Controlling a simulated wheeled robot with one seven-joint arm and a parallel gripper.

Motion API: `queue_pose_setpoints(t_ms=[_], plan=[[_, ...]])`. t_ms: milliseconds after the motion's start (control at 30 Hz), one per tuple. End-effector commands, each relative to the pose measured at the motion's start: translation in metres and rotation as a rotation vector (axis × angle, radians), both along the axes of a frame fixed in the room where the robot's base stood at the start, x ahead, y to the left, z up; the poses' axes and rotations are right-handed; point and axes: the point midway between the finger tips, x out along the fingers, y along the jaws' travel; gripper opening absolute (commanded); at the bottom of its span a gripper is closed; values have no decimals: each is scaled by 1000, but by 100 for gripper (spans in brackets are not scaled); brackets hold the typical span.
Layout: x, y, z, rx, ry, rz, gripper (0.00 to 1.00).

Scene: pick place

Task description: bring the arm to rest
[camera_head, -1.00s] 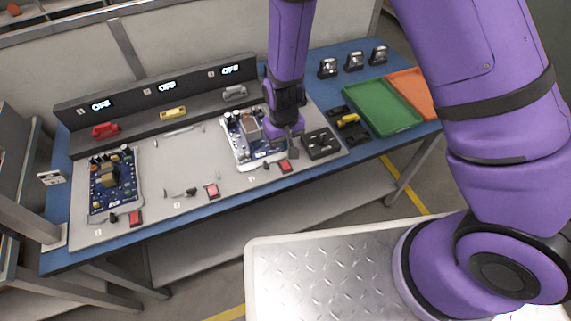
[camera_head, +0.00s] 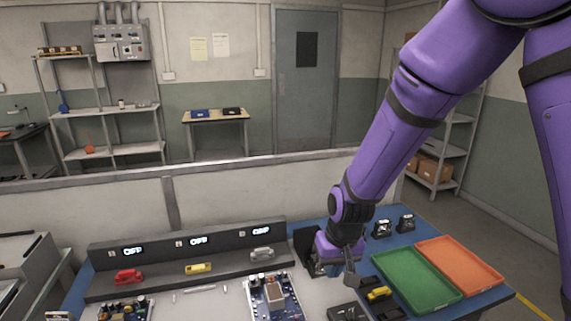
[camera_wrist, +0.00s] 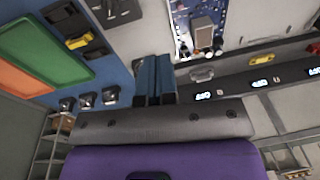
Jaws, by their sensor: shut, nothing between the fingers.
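My purple arm reaches in from the right in the head view. My gripper (camera_head: 350,278) hangs above the right part of the workbench, left of the green tray (camera_head: 418,278) and right of a circuit board (camera_head: 273,298). In the wrist view, the gripper's fingers (camera_wrist: 153,78) are side by side and closed, with nothing between them. The same circuit board (camera_wrist: 200,22) shows beyond them.
An orange tray (camera_head: 460,262) lies beside the green one. A grey console (camera_head: 190,252) with several OFF displays carries red, yellow and grey handles. Small black devices (camera_head: 383,229) stand at the back right. A low partition (camera_head: 230,195) runs behind the bench.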

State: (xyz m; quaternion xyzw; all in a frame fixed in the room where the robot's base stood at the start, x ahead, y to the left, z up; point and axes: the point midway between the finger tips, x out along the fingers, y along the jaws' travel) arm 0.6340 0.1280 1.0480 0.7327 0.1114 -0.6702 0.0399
Motion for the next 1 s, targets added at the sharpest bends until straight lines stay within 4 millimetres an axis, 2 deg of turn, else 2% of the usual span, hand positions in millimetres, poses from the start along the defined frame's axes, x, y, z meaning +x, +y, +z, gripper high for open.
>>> queue_pose_setpoints(t_ms=[33,100,267,500,800,1000], plan=[[-1,-9,19,12,-17,-9,0],[-3,-20,42,25,-34,-19,0],[-14,-48,91,44,-74,-41,0],[-43,-90,156,54,-142,-75,0],[-97,-140,217,39,-233,-127,0],[-140,-168,246,11,-294,-169,0]])
